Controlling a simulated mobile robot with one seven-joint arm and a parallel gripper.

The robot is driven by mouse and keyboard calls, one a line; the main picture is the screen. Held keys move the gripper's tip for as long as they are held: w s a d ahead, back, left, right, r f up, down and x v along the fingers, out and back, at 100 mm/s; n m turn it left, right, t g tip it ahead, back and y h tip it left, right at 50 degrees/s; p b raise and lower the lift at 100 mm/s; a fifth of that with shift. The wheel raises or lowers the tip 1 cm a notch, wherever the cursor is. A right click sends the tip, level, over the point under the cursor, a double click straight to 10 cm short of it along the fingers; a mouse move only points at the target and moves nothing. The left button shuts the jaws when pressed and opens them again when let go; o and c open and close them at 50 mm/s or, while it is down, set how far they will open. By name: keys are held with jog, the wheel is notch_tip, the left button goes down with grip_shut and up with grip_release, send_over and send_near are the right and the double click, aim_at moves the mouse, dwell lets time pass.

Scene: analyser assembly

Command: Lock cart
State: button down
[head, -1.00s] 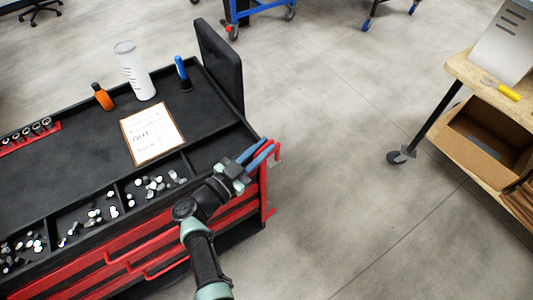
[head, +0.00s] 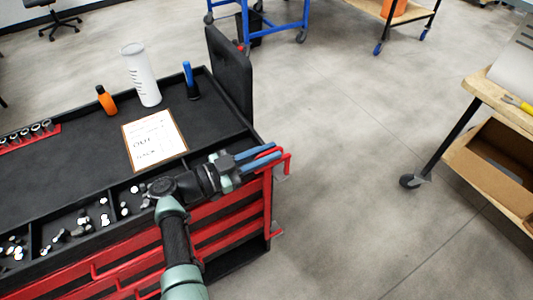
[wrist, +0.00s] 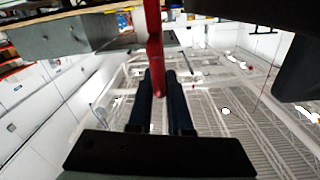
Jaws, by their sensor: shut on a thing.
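The tool cart (head: 70,165) has a black top and red drawers and fills the left of the head view. A red handle (head: 288,158) sticks out at its near right corner. My gripper (head: 276,151), with blue fingers, reaches over this corner to the handle. In the wrist view, the red handle (wrist: 153,35) runs down between the dark fingers of my gripper (wrist: 158,75), which is shut on it. The cart's wheels are hidden, so I cannot see whether they are locked.
A clipboard (head: 153,138), an orange bottle (head: 106,100), a white cylinder (head: 142,75) and loose metal parts lie on the cart. A wooden workbench (head: 490,92) on a caster stands right. A blue-framed cart (head: 275,25) stands behind. The floor (head: 350,170) between is clear.

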jog(key=c, duration=0.9)
grip_release()
jog(key=shift+w, duration=0.15)
jog(key=b+v, duration=0.1)
jog(key=v, duration=1.2)
jog(key=shift+f, duration=0.1)
